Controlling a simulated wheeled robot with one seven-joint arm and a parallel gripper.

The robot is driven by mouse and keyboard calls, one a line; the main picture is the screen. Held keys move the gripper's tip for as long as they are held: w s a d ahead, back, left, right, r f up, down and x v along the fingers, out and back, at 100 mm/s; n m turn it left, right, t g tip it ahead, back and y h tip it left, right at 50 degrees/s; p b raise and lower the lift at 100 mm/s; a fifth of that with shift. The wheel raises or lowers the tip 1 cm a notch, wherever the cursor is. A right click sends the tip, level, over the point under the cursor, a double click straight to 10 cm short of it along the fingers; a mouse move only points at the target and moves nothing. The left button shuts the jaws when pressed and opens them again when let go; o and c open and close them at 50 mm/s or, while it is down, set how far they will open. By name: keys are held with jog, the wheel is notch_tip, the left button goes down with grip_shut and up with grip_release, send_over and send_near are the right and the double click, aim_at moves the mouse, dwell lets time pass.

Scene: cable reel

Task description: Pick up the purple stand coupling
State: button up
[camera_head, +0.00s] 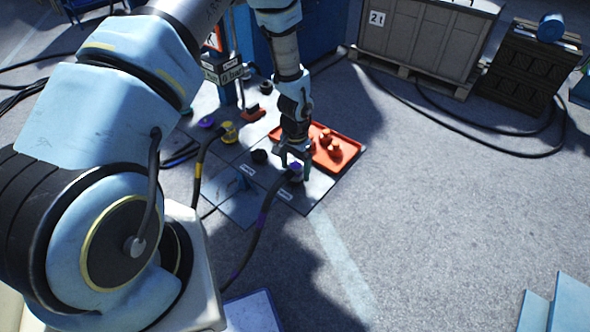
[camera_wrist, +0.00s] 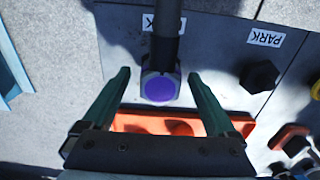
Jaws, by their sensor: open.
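The purple stand coupling (camera_wrist: 160,87) has a purple face in a grey collar on the end of a black hose. In the wrist view it sits between the two fingers of my gripper (camera_wrist: 158,90), with a gap on each side. My gripper is open. Whether the fingers touch the coupling is not visible from the head.
A red tray (camera_head: 345,167) with orange parts lies right behind my gripper. A dark hexagonal piece (camera_wrist: 259,76) stands beside a PARK label (camera_wrist: 265,37). A yellow-banded coupling (camera_head: 229,132) and its hose are to the left.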

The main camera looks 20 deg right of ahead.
jog(key=shift+c, duration=0.3)
grip_shut()
dwell(0.3)
